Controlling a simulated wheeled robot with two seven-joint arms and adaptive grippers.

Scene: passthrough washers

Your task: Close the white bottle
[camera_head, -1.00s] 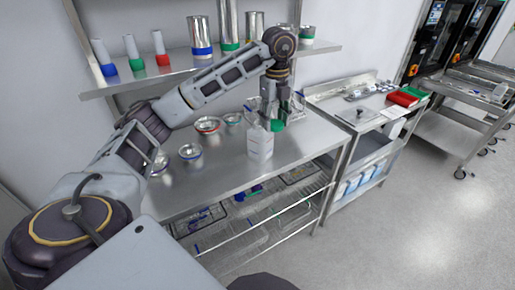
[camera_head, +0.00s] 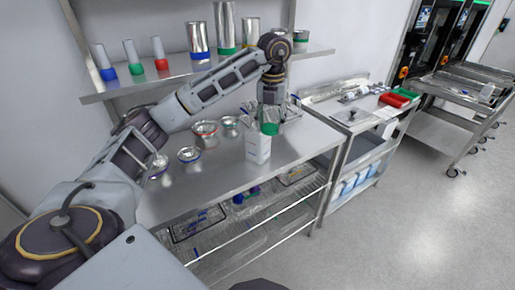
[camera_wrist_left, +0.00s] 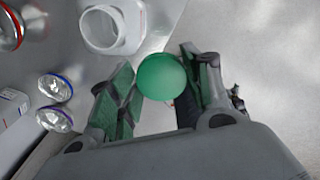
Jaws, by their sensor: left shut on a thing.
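The white bottle (camera_head: 258,150) stands upright on the steel table in the head view. In the left wrist view its round mouth (camera_wrist_left: 103,28) is open and uncovered. My left gripper (camera_head: 270,122) points down just behind and above the bottle's top in the head view. It is shut on a round green cap (camera_wrist_left: 162,77), which sits between the two fingers in the left wrist view. The cap (camera_head: 270,129) also shows in the head view near the bottle's top. In the wrist view the cap is apart from the mouth, to its lower right. My right gripper is out of view.
Several metal bowls with coloured rims, such as a red-rimmed one (camera_head: 205,128) and a blue-rimmed one (camera_head: 189,154), stand left of the bottle on the steel table (camera_head: 215,178). A wall shelf (camera_head: 180,72) holds metal jars and small tubes. A steel cart (camera_head: 352,122) stands at right.

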